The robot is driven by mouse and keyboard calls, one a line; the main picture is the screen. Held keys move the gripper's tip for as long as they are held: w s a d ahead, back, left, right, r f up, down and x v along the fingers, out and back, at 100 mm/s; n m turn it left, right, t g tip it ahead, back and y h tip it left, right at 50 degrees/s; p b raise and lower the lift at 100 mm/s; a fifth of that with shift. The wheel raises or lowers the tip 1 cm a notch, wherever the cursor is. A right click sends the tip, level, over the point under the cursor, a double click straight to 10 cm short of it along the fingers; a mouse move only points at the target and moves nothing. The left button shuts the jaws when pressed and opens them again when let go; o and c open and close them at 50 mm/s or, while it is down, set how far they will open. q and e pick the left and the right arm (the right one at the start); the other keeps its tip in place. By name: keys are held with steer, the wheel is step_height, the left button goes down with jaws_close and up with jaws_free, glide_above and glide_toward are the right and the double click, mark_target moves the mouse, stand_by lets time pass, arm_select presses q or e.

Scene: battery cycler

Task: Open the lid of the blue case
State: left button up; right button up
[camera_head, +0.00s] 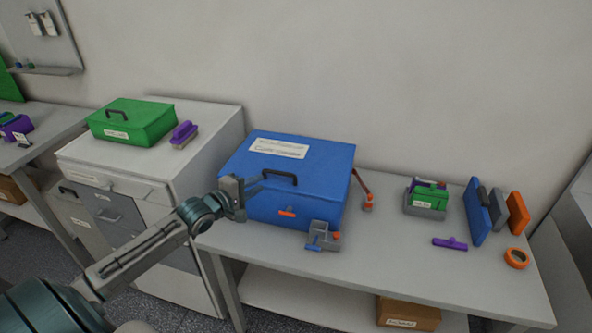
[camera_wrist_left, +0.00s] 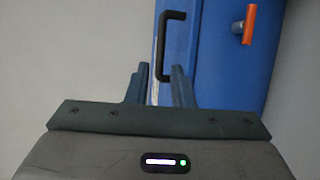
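The blue case (camera_head: 318,170) stands on the grey table with its lid down. A dark handle (camera_head: 280,177) and an orange latch (camera_head: 287,212) are on it, and white labels lie on top. My left gripper (camera_head: 256,184) is at the case's left front, close to the handle. In the left wrist view, my left gripper (camera_wrist_left: 158,84) is open and empty. The handle (camera_wrist_left: 160,45) lies ahead of its fingers, nearer the right finger; I cannot tell if they touch. The orange latch (camera_wrist_left: 249,24) is at upper right. My right gripper is not in view.
A grey clamp-like object (camera_head: 322,238) stands before the case. Right of it are a small green box (camera_head: 427,204), upright panels (camera_head: 478,212), a purple tool (camera_head: 450,243) and an orange ring (camera_head: 516,258). A green case (camera_head: 131,122) sits on the left cabinet.

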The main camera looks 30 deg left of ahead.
mark_target(277, 173)
arm_select(q)
steer(key=b+x, duration=0.1)
steer(key=x, duration=0.9)
steer(key=shift+w+a+f, duration=0.1)
steer(key=shift+w+f, duration=0.05)
steer(key=shift+c, duration=0.2)
steer(key=c, duration=0.4)
jaws_close()
